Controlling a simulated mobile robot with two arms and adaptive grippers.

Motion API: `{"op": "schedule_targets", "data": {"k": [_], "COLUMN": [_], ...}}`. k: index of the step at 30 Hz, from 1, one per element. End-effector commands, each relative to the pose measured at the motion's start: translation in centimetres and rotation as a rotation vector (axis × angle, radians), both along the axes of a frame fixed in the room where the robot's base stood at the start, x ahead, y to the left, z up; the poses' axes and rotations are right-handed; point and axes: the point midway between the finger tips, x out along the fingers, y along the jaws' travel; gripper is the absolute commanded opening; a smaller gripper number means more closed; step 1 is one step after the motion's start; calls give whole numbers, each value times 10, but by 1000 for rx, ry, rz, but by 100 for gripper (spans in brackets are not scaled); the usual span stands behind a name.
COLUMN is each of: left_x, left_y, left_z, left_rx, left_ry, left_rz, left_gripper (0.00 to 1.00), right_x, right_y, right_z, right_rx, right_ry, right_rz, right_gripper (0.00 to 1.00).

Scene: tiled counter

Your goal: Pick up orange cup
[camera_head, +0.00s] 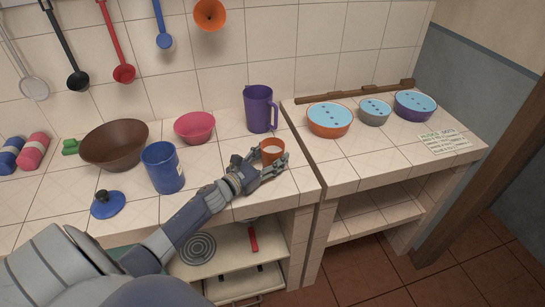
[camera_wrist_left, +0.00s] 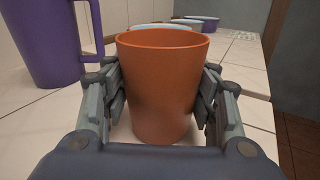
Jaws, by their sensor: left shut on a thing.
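The orange cup (camera_head: 271,147) stands upright near the right end of the left counter in the head view, with something pale inside it. My left gripper (camera_head: 262,170) is around it, coming in from the left and front. In the left wrist view the orange cup (camera_wrist_left: 160,85) fills the middle, between the two fingers of my left gripper (camera_wrist_left: 163,100), which press on its left and right sides. The cup's base appears to be at the tile surface; I cannot tell whether it touches. My right gripper is not in view.
A purple pitcher (camera_head: 258,108) stands just behind the cup, also in the left wrist view (camera_wrist_left: 45,40). A blue canister (camera_head: 162,168), pink bowl (camera_head: 195,126) and brown bowl (camera_head: 114,144) stand left.

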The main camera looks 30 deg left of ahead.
Motion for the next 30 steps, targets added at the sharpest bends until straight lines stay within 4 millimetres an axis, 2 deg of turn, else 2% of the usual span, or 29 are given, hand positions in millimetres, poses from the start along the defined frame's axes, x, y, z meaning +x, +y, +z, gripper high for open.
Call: {"op": "schedule_targets", "data": {"k": [5,10,24,30], "left_x": [0,-3,-107,-135], "left_y": [0,-2,-45,-57], "left_z": [13,35,42,46], "left_rx": [3,6,-1,-1], "left_ry": [-4,-2,1,-1], "left_rz": [-2,-4,-1,0], "left_gripper": [26,26,26,26], "right_x": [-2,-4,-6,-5], "right_y": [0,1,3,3], "right_z": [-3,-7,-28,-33], "right_rx": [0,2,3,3], "right_ry": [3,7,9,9], "right_rz": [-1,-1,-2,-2], "right_gripper": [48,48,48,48]}}
